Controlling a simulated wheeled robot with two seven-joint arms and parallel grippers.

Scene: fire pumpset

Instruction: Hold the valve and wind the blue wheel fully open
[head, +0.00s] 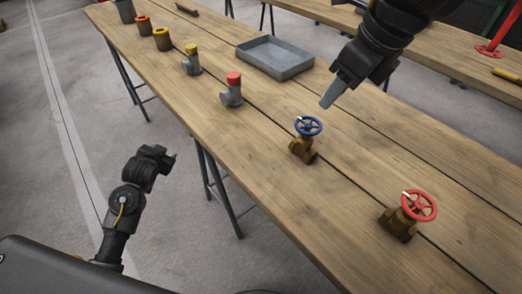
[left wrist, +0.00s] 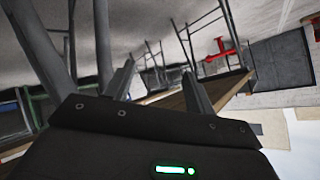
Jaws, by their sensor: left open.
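The brass valve with the blue wheel (head: 309,126) stands upright on the wooden table, its brass body (head: 302,150) below the wheel. A pale mark shows on the wheel's rim. My right gripper (head: 329,100) hangs above and behind the blue wheel, pointing down and left, apart from it. Its fingers overlap in the head view, so its opening cannot be judged. My left gripper (head: 170,156) is off the table's near side, low at the left, far from the valve. In the left wrist view the left gripper (left wrist: 158,72) is open with nothing between its fingers.
A second brass valve with a red wheel (head: 419,205) stands to the right. A red-capped fitting (head: 232,90), a yellow-capped fitting (head: 191,61) and a grey tray (head: 275,57) stand to the left. The table's near edge lies between my left arm and the valves.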

